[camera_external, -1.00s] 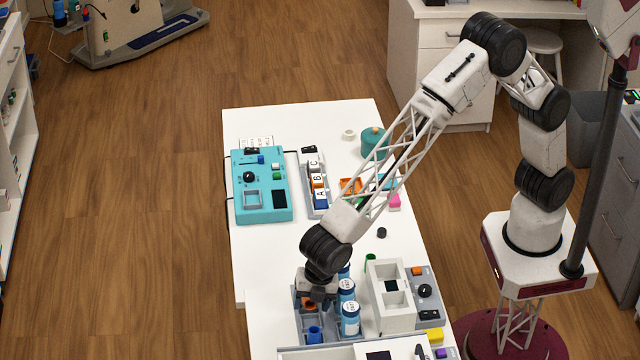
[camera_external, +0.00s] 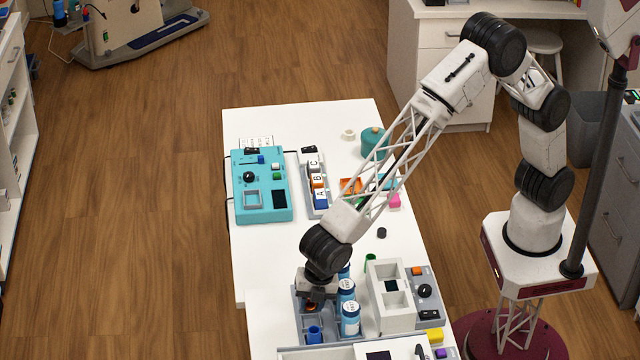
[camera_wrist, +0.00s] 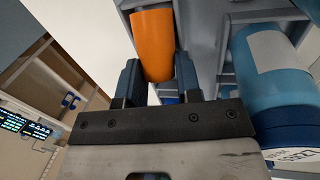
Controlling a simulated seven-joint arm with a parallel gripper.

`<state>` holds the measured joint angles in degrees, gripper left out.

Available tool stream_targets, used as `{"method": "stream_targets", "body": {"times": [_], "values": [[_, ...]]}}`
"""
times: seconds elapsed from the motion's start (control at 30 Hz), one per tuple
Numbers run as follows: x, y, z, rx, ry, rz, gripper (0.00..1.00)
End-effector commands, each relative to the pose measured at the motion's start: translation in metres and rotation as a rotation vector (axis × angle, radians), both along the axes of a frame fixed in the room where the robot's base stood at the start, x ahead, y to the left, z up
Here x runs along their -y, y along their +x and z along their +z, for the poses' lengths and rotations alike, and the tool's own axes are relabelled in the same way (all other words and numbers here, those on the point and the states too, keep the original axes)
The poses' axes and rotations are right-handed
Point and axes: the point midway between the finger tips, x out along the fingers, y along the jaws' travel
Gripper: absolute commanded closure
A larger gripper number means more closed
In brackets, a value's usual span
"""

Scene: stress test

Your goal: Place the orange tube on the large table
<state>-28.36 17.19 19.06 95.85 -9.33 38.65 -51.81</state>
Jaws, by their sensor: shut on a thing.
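The orange tube (camera_wrist: 153,42) is between the two fingers of my gripper (camera_wrist: 158,75) in the wrist view, and the fingers are shut on it. In the external view my gripper (camera_external: 317,294) is low over the grey rack (camera_external: 299,328) on the near part of the white worktop. Only a small bit of orange shows there, below the fingers, so I cannot tell whether the tube is clear of the rack. The white table (camera_external: 300,122) stretches away behind the rack, with bare surface left of the arm (camera_external: 270,258).
Blue labelled bottles (camera_external: 350,320) stand close to the right of my gripper; one fills the right of the wrist view (camera_wrist: 270,75). A blue tube (camera_external: 314,334) is in the rack. A white box (camera_external: 390,312) stands right; a teal device (camera_external: 262,187) sits farther back.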

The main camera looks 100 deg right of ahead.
Motion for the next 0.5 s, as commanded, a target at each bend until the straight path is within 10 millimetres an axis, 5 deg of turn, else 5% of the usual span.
{"method": "stream_targets", "body": {"times": [0.27, 0.5], "values": [[0.000, 0.000, 0.006, 0.001, 0.001, 0.000, 0.94], [0.000, 0.000, 0.030, 0.002, 0.001, 0.000, 0.94]]}}
